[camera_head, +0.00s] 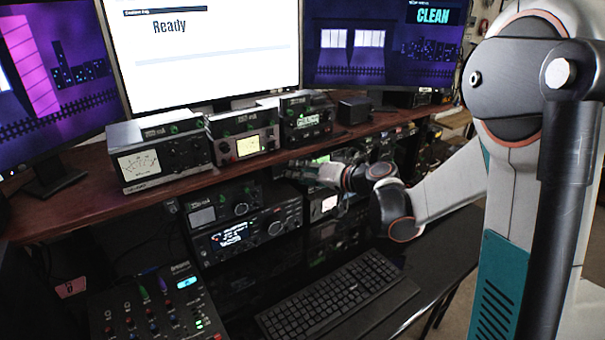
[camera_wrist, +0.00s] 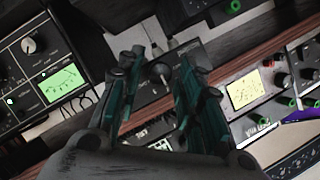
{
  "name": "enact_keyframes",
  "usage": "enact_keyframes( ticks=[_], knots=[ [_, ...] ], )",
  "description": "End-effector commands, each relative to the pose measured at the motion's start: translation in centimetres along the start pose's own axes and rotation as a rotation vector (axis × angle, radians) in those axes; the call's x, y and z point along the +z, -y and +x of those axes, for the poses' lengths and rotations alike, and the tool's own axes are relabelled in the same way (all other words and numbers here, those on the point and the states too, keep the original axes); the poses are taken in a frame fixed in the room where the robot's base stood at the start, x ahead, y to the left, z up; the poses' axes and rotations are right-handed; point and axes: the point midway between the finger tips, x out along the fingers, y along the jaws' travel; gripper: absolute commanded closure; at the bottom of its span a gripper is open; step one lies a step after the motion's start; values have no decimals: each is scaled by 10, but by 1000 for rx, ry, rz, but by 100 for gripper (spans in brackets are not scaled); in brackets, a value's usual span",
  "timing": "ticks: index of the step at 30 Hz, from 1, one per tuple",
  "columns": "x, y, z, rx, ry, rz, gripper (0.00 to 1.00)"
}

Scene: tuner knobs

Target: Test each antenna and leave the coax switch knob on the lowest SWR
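My gripper (camera_wrist: 160,58) is open in the wrist view, its two teal fingers spread with a gap between the tips. A small rounded knob (camera_wrist: 159,72) on a dark box (camera_wrist: 176,55) shows in that gap, with space to both fingers. I take it for the coax switch knob; its label is too blurred to read. In the head view my gripper (camera_head: 308,172) is at the wooden shelf's front edge, and the knob cannot be made out there. A green-lit meter (camera_wrist: 60,84) is left of the fingers and a yellow-lit meter (camera_wrist: 247,91) is right. Their readings are illegible.
The middle monitor (camera_head: 200,70) reads "Ready"; the right monitor (camera_head: 380,60) shows "CLEAN". Several radio units, including a white-dial meter (camera_head: 155,158), stand along the wooden shelf (camera_head: 100,200). A keyboard (camera_head: 335,290) and mixer (camera_head: 150,305) are below.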

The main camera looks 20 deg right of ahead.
Motion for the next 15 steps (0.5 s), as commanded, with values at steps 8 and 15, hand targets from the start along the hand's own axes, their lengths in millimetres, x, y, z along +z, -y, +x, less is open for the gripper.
enact_keyframes(
  ticks=[8,15],
  knots=[
    [-1,0,0,0,-1,0,59],
    [-1,-1,-18,3,-3,2,59]
  ],
)
